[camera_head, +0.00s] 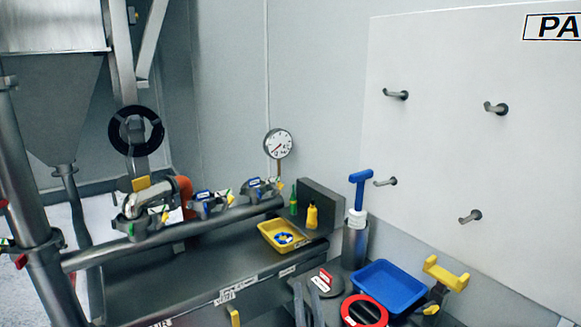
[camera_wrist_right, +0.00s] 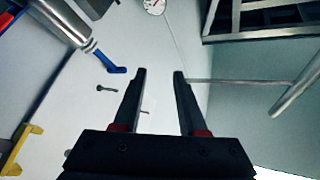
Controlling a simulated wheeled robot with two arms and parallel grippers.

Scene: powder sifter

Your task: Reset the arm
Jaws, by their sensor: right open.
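My right gripper (camera_wrist_right: 159,72) shows in the right wrist view. Its two black fingers stand apart with nothing between them, and red patches show near their bases. The fingers point towards the top of that view, with the pale wall panel and its pegs behind them. In the head view I cannot clearly make out the right gripper. My left gripper shows in neither view.
A blue handle (camera_head: 360,180) rises from a metal tube, also in the wrist view (camera_wrist_right: 117,69). A blue tray (camera_head: 392,271), yellow tray (camera_head: 268,229), yellow holder (camera_head: 446,274) and red-rimmed round part (camera_head: 346,314) stand nearby. Pegs (camera_head: 497,108) jut from the panel.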

